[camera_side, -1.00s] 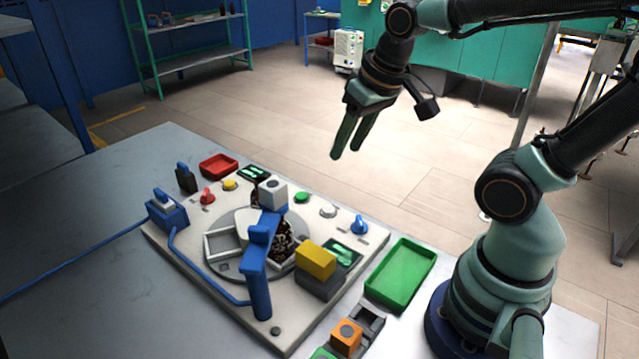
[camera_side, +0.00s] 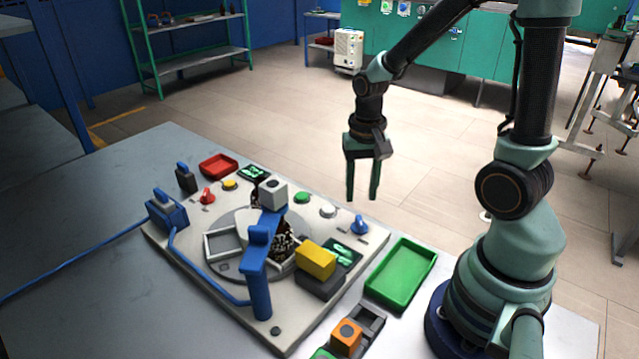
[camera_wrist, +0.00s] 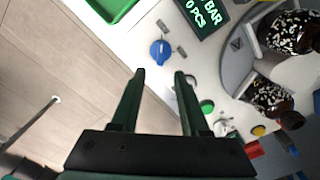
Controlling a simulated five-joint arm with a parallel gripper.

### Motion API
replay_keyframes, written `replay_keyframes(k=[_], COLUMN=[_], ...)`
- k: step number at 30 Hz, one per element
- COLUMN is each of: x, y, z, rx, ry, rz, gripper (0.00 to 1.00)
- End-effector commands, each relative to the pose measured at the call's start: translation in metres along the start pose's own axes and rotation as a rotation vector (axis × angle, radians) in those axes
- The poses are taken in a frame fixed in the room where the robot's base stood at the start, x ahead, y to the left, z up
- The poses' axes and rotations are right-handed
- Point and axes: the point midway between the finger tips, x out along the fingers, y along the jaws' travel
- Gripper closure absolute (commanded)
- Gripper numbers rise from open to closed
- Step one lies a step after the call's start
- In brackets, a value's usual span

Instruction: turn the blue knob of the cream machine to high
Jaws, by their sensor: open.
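The cream machine (camera_side: 205,279) lies on the grey table, with a round turntable in its middle. The blue knob (camera_side: 360,225) sits near its right corner, between a white button and the green tray; it also shows in the wrist view (camera_wrist: 160,52), beyond my fingertips. Small grey marks lie beside the knob; their labels are too small to read. My gripper (camera_side: 362,198) is open and empty, pointing down above the knob and apart from it. In the wrist view my gripper (camera_wrist: 160,73) shows two parted dark green fingers.
A blue post with an arm (camera_side: 258,275) rises over the turntable, with amber bottles (camera_wrist: 268,97) below. A green tray (camera_side: 401,272) is right of the knob. A white button (camera_side: 328,211), a green button (camera_side: 302,197) and a display (camera_side: 342,252) are close by. A red knob (camera_side: 207,196) is farther left.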

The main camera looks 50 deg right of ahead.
Motion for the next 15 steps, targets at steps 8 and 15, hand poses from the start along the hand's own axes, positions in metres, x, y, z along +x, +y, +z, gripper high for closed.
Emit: replay_keyframes(k=[8,15], x=[0.043,0.058], y=[0.0,0.0], z=[0.001,0.0], rx=[-0.001,-0.002], ry=[-0.004,0.0], rz=[0.002,0.0], gripper=[0.55,0.55])
